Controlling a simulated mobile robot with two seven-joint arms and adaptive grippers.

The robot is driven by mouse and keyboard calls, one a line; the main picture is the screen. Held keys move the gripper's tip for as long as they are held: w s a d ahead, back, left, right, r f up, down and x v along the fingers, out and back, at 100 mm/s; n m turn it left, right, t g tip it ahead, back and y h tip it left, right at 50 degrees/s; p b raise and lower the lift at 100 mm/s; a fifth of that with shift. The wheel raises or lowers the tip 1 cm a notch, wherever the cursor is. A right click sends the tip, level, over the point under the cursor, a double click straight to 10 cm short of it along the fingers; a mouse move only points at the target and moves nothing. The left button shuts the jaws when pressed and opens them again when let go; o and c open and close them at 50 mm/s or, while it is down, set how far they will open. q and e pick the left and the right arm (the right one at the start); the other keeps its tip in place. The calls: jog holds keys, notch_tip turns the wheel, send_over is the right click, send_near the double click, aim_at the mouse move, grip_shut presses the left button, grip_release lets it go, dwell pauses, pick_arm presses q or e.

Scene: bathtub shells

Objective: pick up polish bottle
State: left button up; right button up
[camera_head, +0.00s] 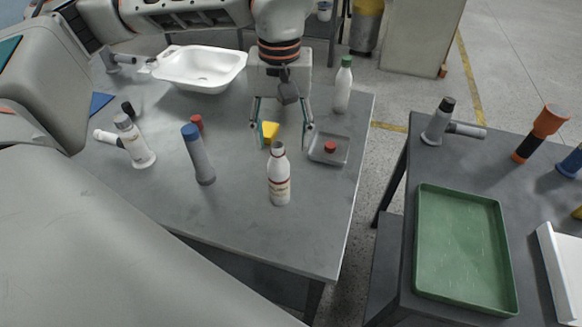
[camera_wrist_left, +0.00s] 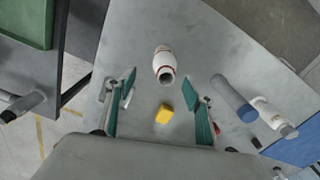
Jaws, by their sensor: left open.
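A white bottle with dark red bands and a dark top (camera_head: 279,178) stands upright near the front of the grey table, and it also shows in the left wrist view (camera_wrist_left: 164,64). I take it to be the polish bottle, but its label is too small to read. A second white bottle with a green cap (camera_head: 343,86) stands at the table's back right. My left gripper (camera_head: 281,138) points down over the table, open and empty, behind the banded bottle. In the left wrist view its fingers (camera_wrist_left: 160,90) are spread, with the bottle beyond their tips. My right gripper is not in view.
A yellow block (camera_head: 270,131) lies near my left fingers. A small clear tray (camera_head: 342,160) holds a red piece (camera_head: 330,147). A blue-capped grey bottle (camera_head: 199,157) and a white dispenser (camera_head: 135,142) stand left. A white basin (camera_head: 214,68) sits behind. A green tray (camera_head: 462,245) lies on the right table.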

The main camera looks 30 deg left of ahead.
aim_at(279, 163)
pick_arm(q)
jog(key=f, duration=0.4)
jog(key=s+f, duration=0.1)
jog(key=f, duration=0.1)
jog(key=shift+a+f, duration=0.4)
jog(key=shift+w+f, duration=0.1)
jog(key=shift+f, duration=0.3)
grip_shut()
